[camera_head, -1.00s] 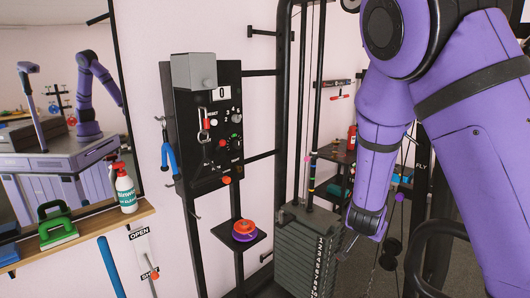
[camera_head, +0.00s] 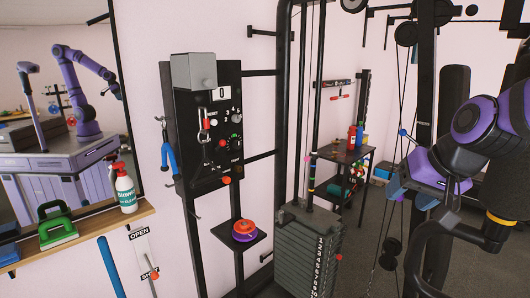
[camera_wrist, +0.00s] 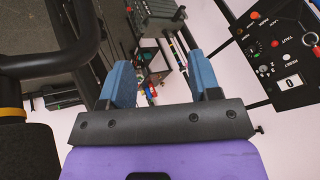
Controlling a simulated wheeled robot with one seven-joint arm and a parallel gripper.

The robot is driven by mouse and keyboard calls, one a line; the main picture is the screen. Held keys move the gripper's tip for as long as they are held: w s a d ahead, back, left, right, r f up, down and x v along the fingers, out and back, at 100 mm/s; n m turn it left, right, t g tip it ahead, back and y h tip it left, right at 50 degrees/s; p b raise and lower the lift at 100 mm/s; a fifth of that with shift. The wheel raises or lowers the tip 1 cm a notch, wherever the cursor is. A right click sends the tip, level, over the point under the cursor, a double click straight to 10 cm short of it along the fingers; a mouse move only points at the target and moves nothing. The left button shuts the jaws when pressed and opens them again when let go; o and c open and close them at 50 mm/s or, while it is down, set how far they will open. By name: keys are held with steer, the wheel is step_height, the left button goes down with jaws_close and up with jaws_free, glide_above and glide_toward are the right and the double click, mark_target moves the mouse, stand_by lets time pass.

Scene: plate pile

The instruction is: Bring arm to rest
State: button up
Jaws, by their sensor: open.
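My gripper (camera_head: 408,192) is at the right of the head view, at the end of my purple arm, in front of the gym frame. In the wrist view my gripper (camera_wrist: 162,82) shows two blue fingers spread apart with nothing between them. The gripper is open and empty, apart from the weight stack and the panel. Part of my arm runs out of the head view at the right edge.
A numbered weight stack (camera_head: 310,245) stands left of my gripper. A black control panel (camera_head: 218,140) hangs on the wall frame. A black bent bar (camera_head: 415,262) is close to my arm.

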steer(key=s+d+r+n+h, duration=0.1)
steer(key=s+r, duration=0.1)
steer(key=s, duration=0.5)
steer(key=s+d+r+n+h, duration=0.1)
steer(key=s+d+r, duration=0.1)
steer(key=s, duration=0.5)
steer(key=shift+s+d+r+g+h, duration=0.2)
steer(key=shift+r+g+h, duration=0.1)
steer(key=shift+r, duration=0.25)
